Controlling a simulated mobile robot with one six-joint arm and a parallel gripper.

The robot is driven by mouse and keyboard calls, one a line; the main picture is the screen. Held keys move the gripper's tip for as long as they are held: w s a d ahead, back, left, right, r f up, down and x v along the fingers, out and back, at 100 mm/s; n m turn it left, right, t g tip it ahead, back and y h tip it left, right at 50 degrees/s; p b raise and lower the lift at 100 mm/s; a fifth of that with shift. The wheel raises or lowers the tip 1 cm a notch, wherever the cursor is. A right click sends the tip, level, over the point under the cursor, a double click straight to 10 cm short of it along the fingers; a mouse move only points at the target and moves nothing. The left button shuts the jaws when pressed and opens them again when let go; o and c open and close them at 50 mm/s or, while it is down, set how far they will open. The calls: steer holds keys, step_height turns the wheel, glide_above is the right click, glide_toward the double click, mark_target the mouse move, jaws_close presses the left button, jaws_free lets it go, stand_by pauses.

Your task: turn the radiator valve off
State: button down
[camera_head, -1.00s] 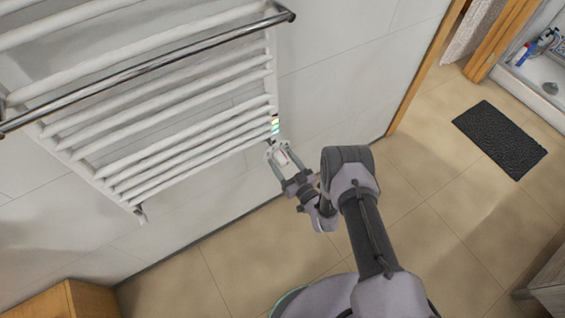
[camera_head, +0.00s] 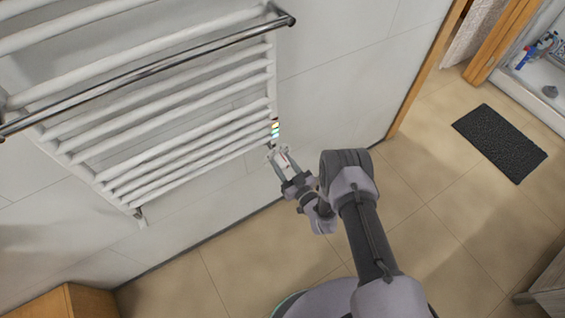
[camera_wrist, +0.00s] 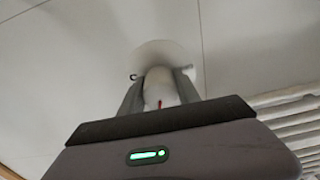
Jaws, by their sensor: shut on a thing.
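The radiator valve (camera_wrist: 161,88) is a white rounded knob with a red mark, in front of a round white plate (camera_wrist: 165,55) on the wall in the wrist view. My gripper (camera_wrist: 160,85) has one finger on each side of the knob and is shut on it. In the head view my gripper (camera_head: 278,158) is at the lower right corner of the white towel radiator (camera_head: 185,125). There the valve is small and mostly hidden between the fingers.
A chrome rail (camera_head: 150,73) crosses in front of the radiator. A small coloured strip (camera_head: 275,129) is just above the gripper. The tiled floor (camera_head: 400,215) is clear around the arm, with a dark mat (camera_head: 499,143) at the right. A wooden cabinet (camera_head: 65,302) is at the lower left.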

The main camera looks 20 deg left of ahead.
steer(key=n+p, duration=0.1)
steer(key=n, duration=0.4)
steer(key=shift+n+p, duration=0.4)
steer(key=n+p, duration=0.1)
steer(key=n, duration=0.5)
steer(key=shift+d+p, duration=0.1)
steer(key=shift+p, duration=0.2)
steer(key=n+p, duration=0.1)
steer(key=n, duration=0.4)
steer(key=shift+r+n, duration=0.1)
steer(key=shift+n, duration=0.3)
steer(key=n, duration=0.5)
steer(key=shift+p, duration=0.4)
steer(key=shift+n, duration=0.4)
steer(key=c, duration=0.9)
jaws_free()
steer(key=shift+o, duration=0.2)
